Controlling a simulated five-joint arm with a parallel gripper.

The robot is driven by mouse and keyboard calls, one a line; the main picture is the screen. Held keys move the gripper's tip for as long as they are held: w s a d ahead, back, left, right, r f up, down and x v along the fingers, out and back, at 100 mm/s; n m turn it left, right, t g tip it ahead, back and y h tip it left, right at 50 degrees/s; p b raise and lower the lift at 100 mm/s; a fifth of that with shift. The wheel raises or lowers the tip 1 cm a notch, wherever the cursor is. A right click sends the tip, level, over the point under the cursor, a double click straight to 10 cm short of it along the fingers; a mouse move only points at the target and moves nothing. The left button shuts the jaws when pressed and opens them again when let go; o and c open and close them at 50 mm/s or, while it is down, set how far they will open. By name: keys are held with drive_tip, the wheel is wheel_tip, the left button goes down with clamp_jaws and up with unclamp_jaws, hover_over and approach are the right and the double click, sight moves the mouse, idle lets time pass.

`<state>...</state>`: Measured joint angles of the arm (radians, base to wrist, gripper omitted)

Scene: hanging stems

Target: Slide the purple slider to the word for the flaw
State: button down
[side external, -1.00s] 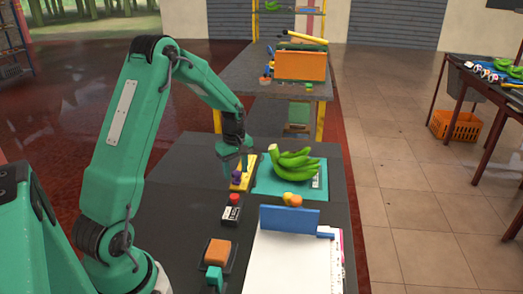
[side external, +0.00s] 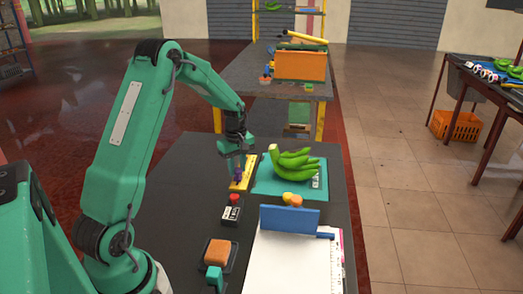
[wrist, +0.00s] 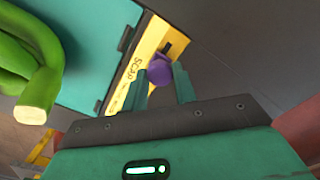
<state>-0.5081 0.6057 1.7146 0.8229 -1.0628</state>
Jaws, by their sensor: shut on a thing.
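Dark lettering beside the knob looks like "SCAR"; smaller words nearer the board's lower end are too blurred to read. A dark slot shows beyond the knob. In the side view the yellow board (side external: 248,166) lies on the dark table, with the purple slider (side external: 239,177) partly hidden by my gripper (side external: 240,170). Green bananas (side external: 292,163) lie right of the board.
The bananas rest on a teal scale or tray (side external: 262,187). A black device with a red button (side external: 234,198), an orange pad (side external: 217,252), a blue upright panel (side external: 290,219) and white paper (side external: 285,268) stand nearer. The table left of the board is clear.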

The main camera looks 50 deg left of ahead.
drive_tip(key=shift+w+a, duration=1.2)
drive_tip(key=c, duration=1.1)
unclamp_jaws()
drive_tip(key=shift+r, duration=0.1)
wheel_tip(320, 180, up, 8)
